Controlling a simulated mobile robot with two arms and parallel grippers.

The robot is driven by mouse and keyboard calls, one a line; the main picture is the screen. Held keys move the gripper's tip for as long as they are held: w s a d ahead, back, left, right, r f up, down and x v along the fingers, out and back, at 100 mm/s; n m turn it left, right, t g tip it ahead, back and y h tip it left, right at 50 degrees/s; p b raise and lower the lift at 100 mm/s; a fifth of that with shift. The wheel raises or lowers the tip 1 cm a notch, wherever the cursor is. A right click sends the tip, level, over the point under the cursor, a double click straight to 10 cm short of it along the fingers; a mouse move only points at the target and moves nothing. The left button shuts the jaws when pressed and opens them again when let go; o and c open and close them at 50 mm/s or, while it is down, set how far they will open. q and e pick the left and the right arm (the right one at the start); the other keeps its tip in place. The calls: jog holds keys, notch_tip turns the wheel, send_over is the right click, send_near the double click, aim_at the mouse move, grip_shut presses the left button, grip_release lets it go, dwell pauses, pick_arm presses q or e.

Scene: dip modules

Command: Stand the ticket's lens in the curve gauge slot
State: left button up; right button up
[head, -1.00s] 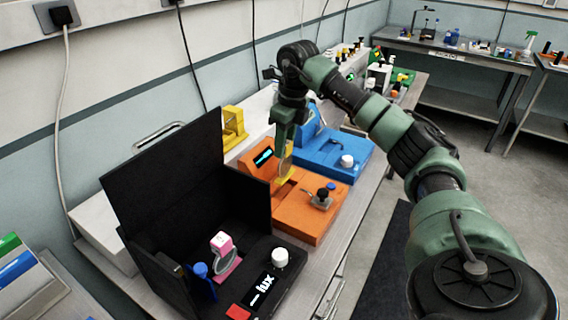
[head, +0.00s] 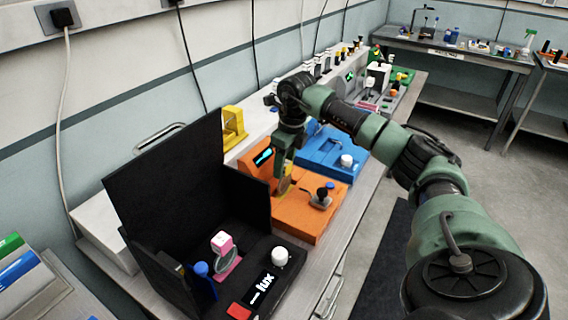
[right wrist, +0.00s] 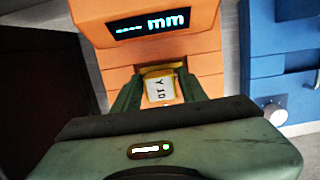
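The orange gauge (head: 312,221) stands on the bench, its tilted screen (head: 263,156) lit. In the right wrist view the orange gauge (right wrist: 118,62) has a screen (right wrist: 150,24) reading dashes and "mm". My right gripper (head: 285,174) is low over the gauge, in front of the screen. It is shut on a lens with a yellow tab (right wrist: 161,86); the tab's white label reads something like "Y JD". The lens (head: 283,186) shows as a yellowish disc below the fingers. The slot is hidden, so I cannot tell whether the lens is in it. My left gripper is not in view.
A black hooded box (head: 165,190) with a "lux" display stands at the left, a pink-tabbed lens (head: 222,243) in it. A blue device (head: 335,150) stands just beyond the gauge. A yellow stand (head: 233,124) is behind. A knobbed post (head: 322,197) rises from the gauge's front.

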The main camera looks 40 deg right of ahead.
jog(key=shift+o, duration=0.2)
jog(key=shift+r, duration=0.3)
notch_tip(320, 180, up, 12)
jog(key=s+b, duration=0.1)
jog(key=b, duration=0.1)
jog(key=shift+s+d+f, duration=0.2)
jog(key=shift+s+d, duration=0.05)
jog(key=shift+s, duration=0.1)
